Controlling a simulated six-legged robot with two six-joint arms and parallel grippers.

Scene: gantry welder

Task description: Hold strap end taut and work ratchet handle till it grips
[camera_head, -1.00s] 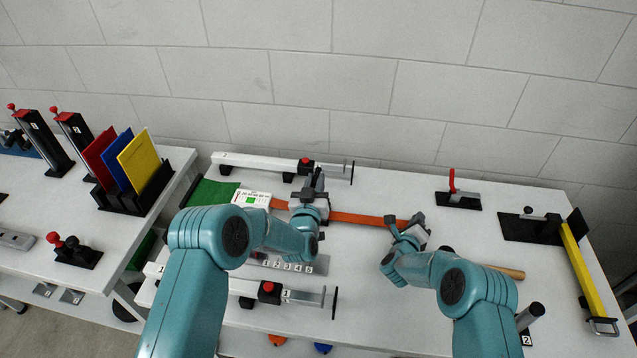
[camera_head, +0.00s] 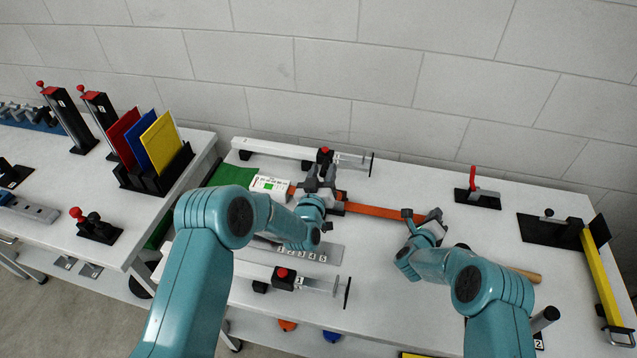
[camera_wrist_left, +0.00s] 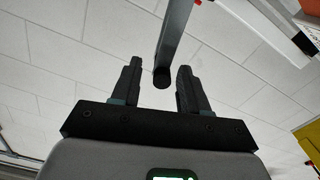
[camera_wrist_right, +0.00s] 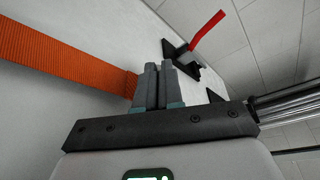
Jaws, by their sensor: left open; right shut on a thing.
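The orange strap (camera_head: 375,210) runs flat across the table between my two grippers. My right gripper (camera_head: 424,217) is shut on its right end; in the right wrist view the strap (camera_wrist_right: 60,62) reaches the closed fingertips (camera_wrist_right: 152,70). The ratchet (camera_head: 340,207) sits at the strap's left part, mostly hidden behind my left gripper (camera_head: 321,180). In the left wrist view my left gripper (camera_wrist_left: 157,82) is open, with a grey bar with a dark round end, apparently the ratchet handle (camera_wrist_left: 172,45), between its fingers. Contact with either finger is not clear.
A clamp with a red knob (camera_head: 325,155) lies behind the left gripper, and another clamp (camera_head: 283,277) lies in front. A numbered grey plate (camera_head: 300,251) is near the left forearm. A red-handled toggle clamp (camera_head: 474,190) stands at back right, a yellow bar (camera_head: 592,270) at far right.

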